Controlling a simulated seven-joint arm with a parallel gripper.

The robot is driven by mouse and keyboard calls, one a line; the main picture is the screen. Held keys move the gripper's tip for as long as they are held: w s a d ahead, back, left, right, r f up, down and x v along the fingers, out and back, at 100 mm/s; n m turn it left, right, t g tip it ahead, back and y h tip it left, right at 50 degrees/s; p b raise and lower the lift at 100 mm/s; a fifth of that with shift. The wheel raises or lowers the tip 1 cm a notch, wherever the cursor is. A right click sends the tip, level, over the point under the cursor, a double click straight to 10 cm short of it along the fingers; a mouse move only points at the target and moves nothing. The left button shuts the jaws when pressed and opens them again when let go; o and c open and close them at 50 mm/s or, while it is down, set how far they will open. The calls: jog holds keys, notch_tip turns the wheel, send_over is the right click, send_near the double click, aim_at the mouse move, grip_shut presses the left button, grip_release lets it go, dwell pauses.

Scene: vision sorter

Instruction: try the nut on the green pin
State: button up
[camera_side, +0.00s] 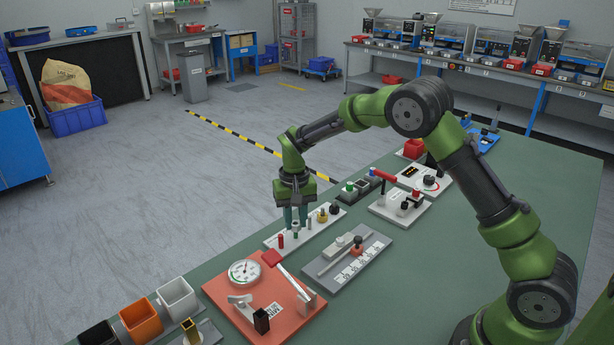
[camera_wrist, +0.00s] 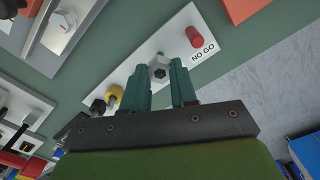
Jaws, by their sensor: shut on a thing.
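My gripper (camera_side: 294,218) points straight down over a long white board (camera_side: 302,240). In the wrist view its two dark green fingers (camera_wrist: 163,84) are shut on a grey metal nut (camera_wrist: 158,72), which has a dark centre. In the side view the nut (camera_side: 295,225) is at the fingertips, directly above or at the top of the green pin (camera_side: 295,235). I cannot tell whether it is around the pin. The red pin (camera_side: 281,241) stands beside it on the board. It also shows in the wrist view (camera_wrist: 194,37), by a "NO GO" label.
A brass piece (camera_side: 322,216) and a black one (camera_side: 334,209) stand farther along the board. A grey plate with a slider (camera_side: 345,262) lies to the right. A red-orange plate (camera_side: 225,297) with a dial gauge (camera_side: 244,272) is in front. The table's right side is clear.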

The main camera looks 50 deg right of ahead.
aim_at(295, 226)
jog(key=shift+f, duration=0.35)
dwell(0.4)
dwell(0.9)
jog(key=o, duration=1.4)
jog(key=shift+r, duration=4)
